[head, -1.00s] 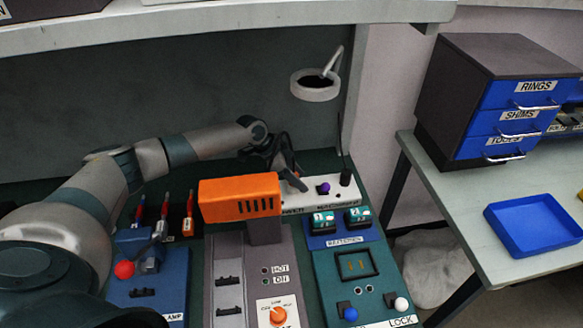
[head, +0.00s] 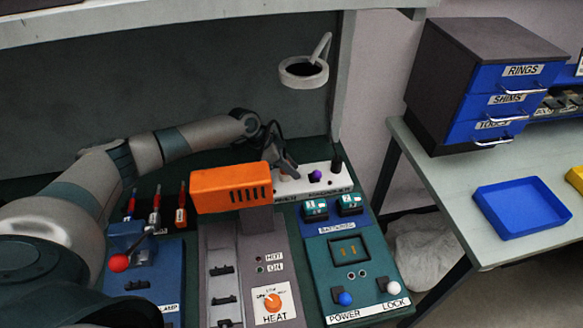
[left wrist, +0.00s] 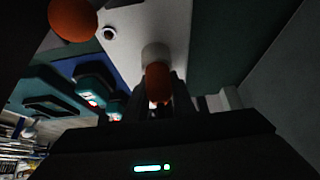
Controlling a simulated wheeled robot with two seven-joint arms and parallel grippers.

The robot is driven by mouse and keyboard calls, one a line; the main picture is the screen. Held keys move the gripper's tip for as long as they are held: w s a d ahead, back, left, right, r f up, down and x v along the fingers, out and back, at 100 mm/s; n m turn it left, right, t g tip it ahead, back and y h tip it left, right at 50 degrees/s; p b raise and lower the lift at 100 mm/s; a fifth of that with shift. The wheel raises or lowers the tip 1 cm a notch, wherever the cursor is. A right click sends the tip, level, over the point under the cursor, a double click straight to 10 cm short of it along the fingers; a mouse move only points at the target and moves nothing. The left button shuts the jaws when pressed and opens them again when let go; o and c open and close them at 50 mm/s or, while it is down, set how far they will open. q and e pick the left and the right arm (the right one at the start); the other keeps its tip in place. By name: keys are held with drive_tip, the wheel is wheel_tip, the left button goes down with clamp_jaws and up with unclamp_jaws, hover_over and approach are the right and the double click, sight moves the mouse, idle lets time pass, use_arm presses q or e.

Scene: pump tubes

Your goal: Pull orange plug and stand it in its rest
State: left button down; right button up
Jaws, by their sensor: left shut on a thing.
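My left gripper (head: 291,172) reaches down over the white strip (head: 343,189) at the back of the bench. In the left wrist view the fingers (left wrist: 158,105) are shut on an orange rounded plug (left wrist: 157,80). It lines up with a pale round collar (left wrist: 155,52) on the white surface; I cannot tell whether it is still seated there. In the head view the orange plug is hidden by my gripper and the orange housing. A purple plug (head: 314,176) and a black upright piece (head: 336,162) stand to the right. My right gripper is not in view. I cannot make out the rest.
The orange heater housing (head: 231,188) stands close in front of my gripper. Green-topped battery blocks (head: 349,203) are to its right. A lamp ring (head: 304,72) hangs above. A blue tray (head: 525,232) lies on the side table.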

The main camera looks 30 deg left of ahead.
use_arm(q)
drive_tip(key=shift+r+p, duration=0.6)
drive_tip(key=shift+r, duration=0.25)
idle(0.7)
drive_tip(key=shift+r+p, duration=1.3)
drive_tip(key=shift+r, duration=0.6)
idle(0.3)
drive_tip(key=shift+a, duration=0.1)
